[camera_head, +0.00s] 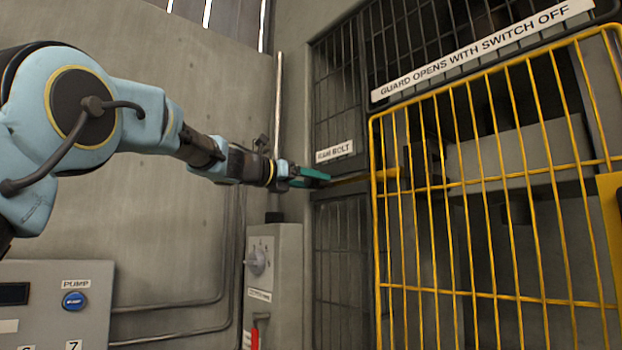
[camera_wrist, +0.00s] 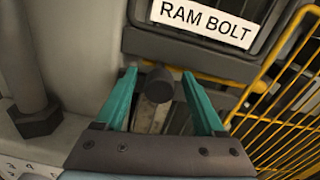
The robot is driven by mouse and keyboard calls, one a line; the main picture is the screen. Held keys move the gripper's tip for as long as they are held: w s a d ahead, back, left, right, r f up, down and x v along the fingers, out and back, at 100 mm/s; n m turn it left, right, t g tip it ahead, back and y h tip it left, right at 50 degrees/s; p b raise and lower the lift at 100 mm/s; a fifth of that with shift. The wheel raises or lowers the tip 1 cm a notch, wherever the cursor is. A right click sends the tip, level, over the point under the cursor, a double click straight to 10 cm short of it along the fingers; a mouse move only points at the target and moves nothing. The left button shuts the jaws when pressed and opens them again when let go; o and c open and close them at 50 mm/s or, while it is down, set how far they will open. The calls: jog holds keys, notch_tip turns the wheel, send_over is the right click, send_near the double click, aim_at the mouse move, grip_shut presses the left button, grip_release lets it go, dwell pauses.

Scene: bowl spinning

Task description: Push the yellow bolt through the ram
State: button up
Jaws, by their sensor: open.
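The yellow bolt (camera_head: 352,180) shows as a level bar under the RAM BOLT label (camera_head: 335,151), running right behind the yellow guard. My gripper (camera_head: 312,177) is at the bar's left end, by the gap in the dark mesh. In the wrist view, my gripper (camera_wrist: 163,100) has its two teal fingers apart, one on each side of a dark round knob (camera_wrist: 159,84). The knob appears to be in line with the bolt; I cannot tell whether the fingers touch it.
The yellow wire guard (camera_head: 490,182) stands close on the right, shut across the opening. A grey switch box (camera_head: 273,275) with a knob is below my gripper. A pump panel (camera_head: 55,300) is at lower left. The wall (camera_head: 215,110) behind the arm is bare.

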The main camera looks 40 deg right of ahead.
jog(key=shift+c, duration=0.3)
grip_shut()
dwell(0.3)
dwell(0.8)
